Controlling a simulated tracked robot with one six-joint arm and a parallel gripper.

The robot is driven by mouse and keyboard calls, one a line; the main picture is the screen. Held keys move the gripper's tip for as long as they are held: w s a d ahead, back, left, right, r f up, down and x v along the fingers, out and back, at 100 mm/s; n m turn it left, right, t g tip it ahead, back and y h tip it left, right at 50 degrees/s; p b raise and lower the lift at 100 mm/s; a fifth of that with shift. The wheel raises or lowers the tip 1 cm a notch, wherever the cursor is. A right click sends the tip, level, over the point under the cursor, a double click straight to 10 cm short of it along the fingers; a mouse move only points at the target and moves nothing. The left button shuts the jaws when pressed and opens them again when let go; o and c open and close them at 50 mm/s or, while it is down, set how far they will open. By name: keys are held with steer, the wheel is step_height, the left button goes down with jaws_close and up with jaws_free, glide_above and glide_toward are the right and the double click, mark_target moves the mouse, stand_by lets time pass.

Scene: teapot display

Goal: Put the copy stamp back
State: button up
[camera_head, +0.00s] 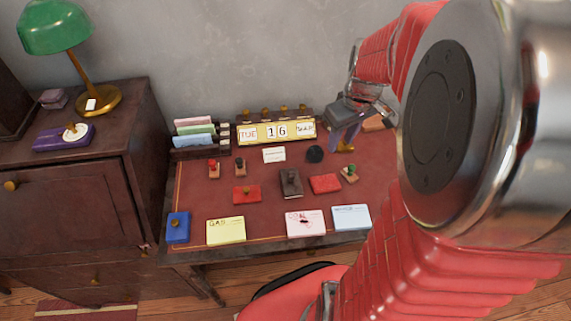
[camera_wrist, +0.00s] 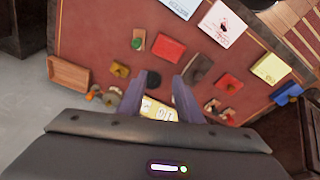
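Three small stamps stand on the red desk top: one red-handled (camera_head: 214,169), one dark-handled (camera_head: 240,168) and one green-handled (camera_head: 349,174). The green-handled one also shows in the wrist view (camera_wrist: 138,41). I cannot read which is the copy stamp. A rack with several brass knobs (camera_head: 264,113) stands behind the calendar (camera_head: 276,131). My gripper (camera_head: 343,137) hangs over the back right of the desk. In the wrist view its two purple-grey fingers (camera_wrist: 159,95) are apart, with nothing held between them; the calendar and a black round thing show beyond.
A dark block (camera_head: 290,183), a red pad (camera_head: 325,183) and a knobbed red pad (camera_head: 246,195) lie mid-desk. Yellow (camera_head: 226,230), pink (camera_head: 305,223) and pale blue (camera_head: 351,217) cards line the front. A card holder (camera_head: 195,140) stands back left. A wooden tray (camera_wrist: 69,75) shows in the wrist view.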

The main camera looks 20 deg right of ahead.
steer(key=s+a+r+t, duration=0.1)
steer(key=s+a+r, duration=0.2)
steer(key=a, duration=0.3)
steer(key=s+a+r+t, duration=0.1)
steer(key=s+a+r, duration=0.2)
steer(key=a, duration=0.4)
steer(key=s+a+r+m+t, duration=0.1)
steer(key=s+a+r, duration=0.2)
steer(key=a, duration=0.4)
steer(key=shift+s+r, duration=0.2)
steer(key=shift+r, duration=0.3)
